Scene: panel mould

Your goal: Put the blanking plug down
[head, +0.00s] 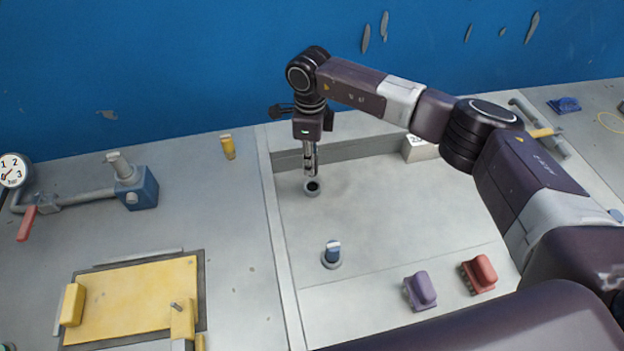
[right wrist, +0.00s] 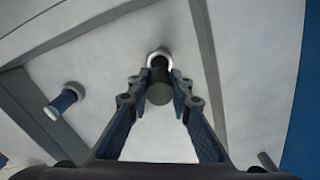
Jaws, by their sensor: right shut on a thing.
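My right gripper (head: 310,172) points down just above a pale ring-shaped socket (head: 312,188) in the recessed panel area. In the right wrist view its two fingers (right wrist: 158,88) are shut on a dark cylindrical plug (right wrist: 159,92), which appears to be the blanking plug. The plug's far end lines up with the pale ring (right wrist: 160,56). I cannot tell whether it is inside the ring or just above it. In the head view the fingers mostly hide the plug. My left gripper is not in view.
A blue plug (head: 332,250) stands in a second ring nearer me. Purple (head: 420,290) and red (head: 480,273) brush-like blocks lie to the right. A white box (head: 419,149) sits by the back ledge. A yellow-covered hatch (head: 135,295) is left.

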